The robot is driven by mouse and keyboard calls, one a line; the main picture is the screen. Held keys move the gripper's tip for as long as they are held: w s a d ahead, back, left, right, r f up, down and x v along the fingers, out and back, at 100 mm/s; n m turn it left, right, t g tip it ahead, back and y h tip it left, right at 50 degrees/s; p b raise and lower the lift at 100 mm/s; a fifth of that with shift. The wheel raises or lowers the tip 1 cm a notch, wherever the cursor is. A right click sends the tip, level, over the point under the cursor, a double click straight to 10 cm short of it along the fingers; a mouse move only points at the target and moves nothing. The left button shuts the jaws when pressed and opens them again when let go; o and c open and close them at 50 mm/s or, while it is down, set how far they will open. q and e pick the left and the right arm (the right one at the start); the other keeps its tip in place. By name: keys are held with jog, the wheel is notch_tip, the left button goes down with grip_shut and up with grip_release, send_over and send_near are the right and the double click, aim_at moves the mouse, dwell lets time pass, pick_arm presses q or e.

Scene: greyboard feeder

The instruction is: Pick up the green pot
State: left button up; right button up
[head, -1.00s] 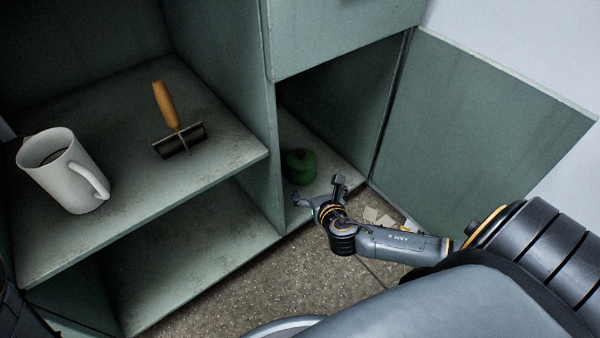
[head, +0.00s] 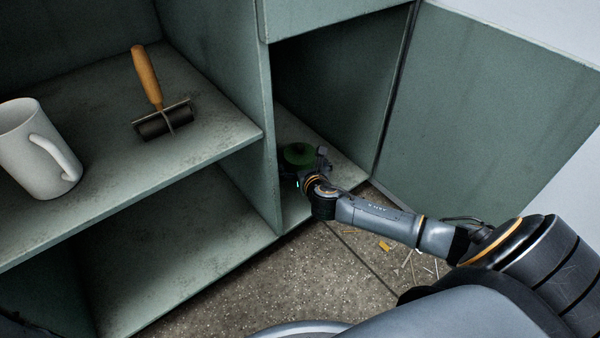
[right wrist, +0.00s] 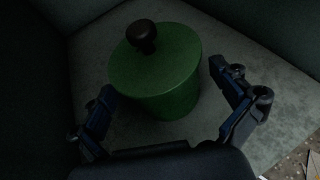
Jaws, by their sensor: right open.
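The green pot (head: 299,153) stands upright on the floor panel of the lower right cabinet compartment. In the right wrist view the green pot (right wrist: 160,78) has a flat lid with a dark round knob. My right gripper (head: 304,168) reaches into the compartment at the pot. In the right wrist view my right gripper (right wrist: 172,108) is open, with one finger on each side of the pot's near part. The fingers look apart from the pot's wall. In the head view the gripper hides the pot's lower part. My left gripper is not in view.
A white mug (head: 36,150) and a roller with a wooden handle (head: 148,80) are on the upper left shelf. The compartment's left wall (head: 262,150) is close to the pot. An open cabinet door (head: 480,120) stands to the right. Small scraps lie on the floor (head: 300,270).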

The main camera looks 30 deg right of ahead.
jog(key=shift+b+x, duration=0.5)
jog(key=shift+x, duration=0.6)
jog(key=c, duration=1.9)
